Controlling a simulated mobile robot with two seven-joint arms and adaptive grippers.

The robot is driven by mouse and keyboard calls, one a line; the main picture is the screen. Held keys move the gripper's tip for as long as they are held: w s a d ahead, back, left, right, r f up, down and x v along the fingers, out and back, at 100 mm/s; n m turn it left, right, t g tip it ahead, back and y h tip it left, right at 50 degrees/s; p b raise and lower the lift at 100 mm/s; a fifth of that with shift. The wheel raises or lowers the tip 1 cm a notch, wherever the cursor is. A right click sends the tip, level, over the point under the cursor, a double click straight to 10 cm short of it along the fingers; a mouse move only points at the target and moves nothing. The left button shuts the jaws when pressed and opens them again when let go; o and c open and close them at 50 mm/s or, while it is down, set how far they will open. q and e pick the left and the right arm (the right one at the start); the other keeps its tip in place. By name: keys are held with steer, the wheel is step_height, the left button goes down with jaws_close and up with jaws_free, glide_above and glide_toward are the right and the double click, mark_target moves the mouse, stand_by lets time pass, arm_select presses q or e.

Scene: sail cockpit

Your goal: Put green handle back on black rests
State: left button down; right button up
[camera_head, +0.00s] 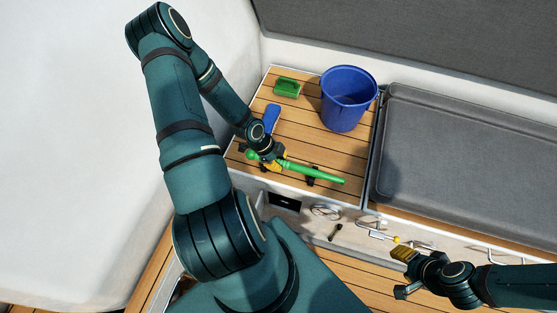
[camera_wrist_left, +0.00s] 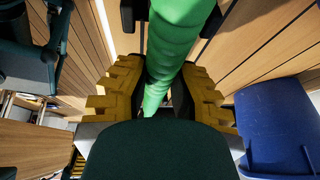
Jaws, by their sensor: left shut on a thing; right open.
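The green handle (camera_head: 318,173) is a long bar over the wooden bench top in the head view. My left gripper (camera_head: 272,160) is shut on it near its left end. In the left wrist view the handle (camera_wrist_left: 172,40) runs between the yellow finger pads of my left gripper (camera_wrist_left: 160,92). One black rest (camera_head: 312,176) shows under the handle's right part; whether the handle touches it is unclear. A black piece beside the handle in the wrist view is probably a rest (camera_wrist_left: 128,14). Any other rest is hidden by my gripper. My right gripper (camera_head: 402,272) is open and empty at the lower right.
A blue bucket (camera_head: 347,100), a green brush-like block (camera_head: 286,87) and a blue object (camera_head: 271,119) stand on the bench behind the handle. A grey cushion (camera_head: 460,150) lies to the right.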

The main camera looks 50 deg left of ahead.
arm_select(q)
steer(key=c, duration=0.9)
jaws_free()
steer(key=shift+o, duration=0.2)
steer(key=v, duration=1.2)
steer(key=shift+w+d, duration=0.1)
steer(key=w+d+n+h, duration=0.1)
steer(key=w+d+n, duration=0.15)
steer(key=d, duration=0.45)
steer(key=w+d+n+h, duration=0.1)
steer(key=w+d+n, duration=0.15)
steer(key=d, duration=0.55)
steer(key=s+d+f+n+g+y, duration=0.1)
steer(key=d+f+n+y, duration=0.1)
steer(key=d+n, duration=0.7)
steer(key=shift+s+d+f+g, duration=0.25)
steer(key=shift+d+f+g, duration=0.25)
steer(key=shift+d, duration=2.85)
